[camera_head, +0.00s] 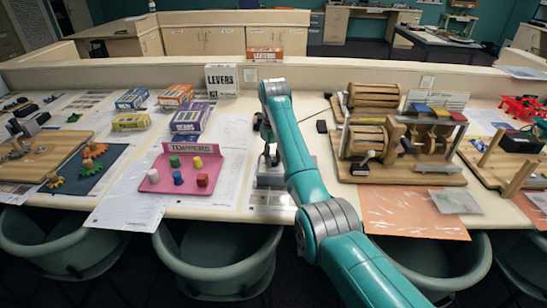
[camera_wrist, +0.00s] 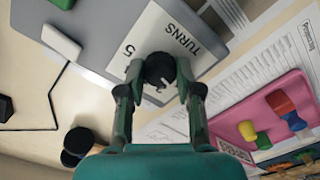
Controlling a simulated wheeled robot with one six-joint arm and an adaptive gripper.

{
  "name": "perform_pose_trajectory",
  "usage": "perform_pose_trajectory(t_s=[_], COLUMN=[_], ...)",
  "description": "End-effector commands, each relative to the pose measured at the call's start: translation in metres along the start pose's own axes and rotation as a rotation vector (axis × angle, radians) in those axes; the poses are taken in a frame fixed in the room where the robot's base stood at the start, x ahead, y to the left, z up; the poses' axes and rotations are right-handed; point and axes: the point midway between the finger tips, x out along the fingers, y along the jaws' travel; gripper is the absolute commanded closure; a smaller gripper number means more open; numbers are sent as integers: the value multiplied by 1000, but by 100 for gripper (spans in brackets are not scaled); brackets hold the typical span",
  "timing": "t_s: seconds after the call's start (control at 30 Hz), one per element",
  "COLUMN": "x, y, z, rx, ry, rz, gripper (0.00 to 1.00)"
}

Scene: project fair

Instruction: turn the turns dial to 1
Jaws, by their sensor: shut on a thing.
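The black turns dial (camera_wrist: 161,71) sits on a grey device (camera_wrist: 105,22) with a white label (camera_wrist: 152,30) reading TURNS and a number 5. My gripper (camera_wrist: 160,68) has its two fingers on opposite sides of the dial and is shut on it. A small white mark shows on the dial's face; which number it points to is unclear. In the head view, my gripper (camera_head: 268,157) is over the grey device (camera_head: 270,181), and my arm hides much of both. The dial itself cannot be made out there.
A pink toppers board (camera_head: 182,184) with several coloured pegs stands left of the device; it also shows in the wrist view (camera_wrist: 262,108). A wooden lever machine (camera_head: 400,170) stands to the right. Boxes, including a white LEVERS box (camera_head: 221,80), stand behind. Chairs line the front edge.

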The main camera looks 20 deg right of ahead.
Motion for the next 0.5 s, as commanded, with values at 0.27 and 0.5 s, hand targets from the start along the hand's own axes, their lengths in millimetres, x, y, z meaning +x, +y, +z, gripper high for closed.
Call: perform_pose_trajectory(t_s=[0.27, 0.5], x=[1, 1], y=[0, 0], z=[0, 1], rx=[-73, -85], ry=[-2, -2], rz=[-1, -1], gripper=[100, 100])
